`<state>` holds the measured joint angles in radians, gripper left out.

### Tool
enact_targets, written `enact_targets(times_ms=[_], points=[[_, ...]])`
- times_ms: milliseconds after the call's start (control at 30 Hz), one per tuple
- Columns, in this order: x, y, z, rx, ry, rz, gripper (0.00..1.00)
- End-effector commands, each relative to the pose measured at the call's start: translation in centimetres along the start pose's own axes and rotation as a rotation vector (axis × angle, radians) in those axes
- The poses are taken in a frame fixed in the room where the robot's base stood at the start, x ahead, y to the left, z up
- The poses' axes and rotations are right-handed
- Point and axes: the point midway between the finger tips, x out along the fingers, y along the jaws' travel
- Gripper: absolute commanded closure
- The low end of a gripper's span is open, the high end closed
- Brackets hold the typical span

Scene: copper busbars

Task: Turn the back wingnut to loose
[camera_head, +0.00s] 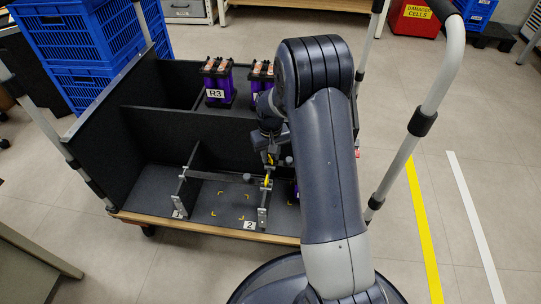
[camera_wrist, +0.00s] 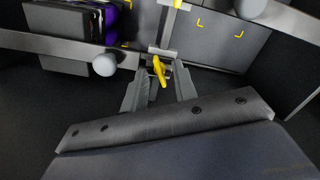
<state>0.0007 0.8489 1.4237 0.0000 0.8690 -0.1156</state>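In the wrist view the back wingnut (camera_wrist: 159,70) is yellow and sits on a grey post. Its wings stand nearly in line with the fingers. My gripper (camera_wrist: 162,84) is open, with one fingertip on each side of the wingnut and a visible gap, more so on the right. In the head view the back wingnut (camera_head: 270,158) shows just below my gripper (camera_head: 268,146), which is partly hidden by my wrist. A second yellow wingnut (camera_head: 266,181) is nearer the front; part of a yellow piece (camera_wrist: 178,4) shows at the wrist view's top edge.
Grey clamp bars (camera_head: 220,177) with round knobs (camera_wrist: 104,65) cross the cart bay beside the post. A purple battery cell (camera_wrist: 112,18) stands close by. Cell R3 (camera_head: 216,82) stands behind a black divider (camera_head: 185,120). The bay with yellow corner marks (camera_head: 219,212) is empty.

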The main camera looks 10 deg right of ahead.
Motion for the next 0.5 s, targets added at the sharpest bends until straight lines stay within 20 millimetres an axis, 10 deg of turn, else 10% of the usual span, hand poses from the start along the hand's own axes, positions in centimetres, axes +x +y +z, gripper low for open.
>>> enact_targets(times_ms=[500], points=[[-0.06,0.00,0.00,0.000,0.000,0.000,1.00]])
